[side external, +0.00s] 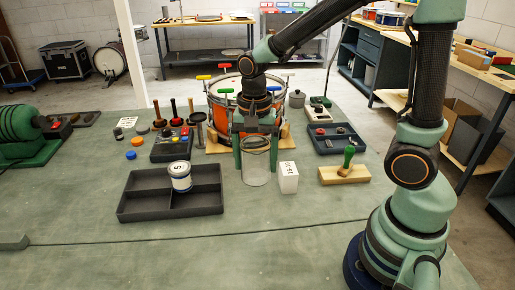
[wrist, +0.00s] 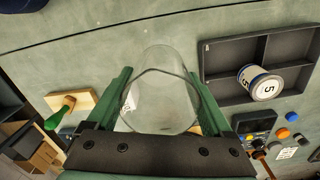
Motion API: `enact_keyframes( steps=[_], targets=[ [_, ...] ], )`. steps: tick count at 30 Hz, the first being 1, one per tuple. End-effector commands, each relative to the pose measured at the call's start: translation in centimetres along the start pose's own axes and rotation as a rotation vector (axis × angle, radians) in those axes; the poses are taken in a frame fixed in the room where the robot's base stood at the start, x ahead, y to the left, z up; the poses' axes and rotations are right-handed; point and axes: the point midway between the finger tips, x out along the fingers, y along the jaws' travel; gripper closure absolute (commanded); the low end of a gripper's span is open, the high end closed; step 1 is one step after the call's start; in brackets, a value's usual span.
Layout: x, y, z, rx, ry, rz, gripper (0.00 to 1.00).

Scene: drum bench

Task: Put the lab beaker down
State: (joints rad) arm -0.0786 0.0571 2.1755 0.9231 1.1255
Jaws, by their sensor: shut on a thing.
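The lab beaker (side external: 255,168) is clear glass and stands upright between the two green fingers of my gripper (side external: 256,152) in the side external view. In the wrist view the beaker (wrist: 160,95) fills the space between the fingers (wrist: 158,76), which are shut on its sides. Its base is close to the green bench top; I cannot tell whether it touches. A white block (side external: 288,178) with printed figures stands just right of the beaker.
A dark divided tray (side external: 150,205) with a white can (side external: 180,177) in it lies to the left. A drum (side external: 222,105) stands behind my gripper. A wooden block with a green-handled tool (side external: 347,168) is at the right. The front bench area is clear.

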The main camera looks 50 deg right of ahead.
Motion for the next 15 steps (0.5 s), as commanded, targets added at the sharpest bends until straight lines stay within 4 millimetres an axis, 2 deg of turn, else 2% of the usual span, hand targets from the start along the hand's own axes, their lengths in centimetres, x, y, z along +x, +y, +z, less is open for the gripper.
enact_keyframes(
  steps=[1,6,9,15],
  targets=[
    [1.4,0.1,0.0,0.000,-0.004,0.008,0.74],
    [5.3,0.1,0.0,0.000,-0.003,0.007,0.74],
    [6.7,0.0,0.0,0.000,-0.002,0.004,0.74],
    [8.0,-0.1,-0.1,0.000,-0.001,0.002,0.74]
  ],
)
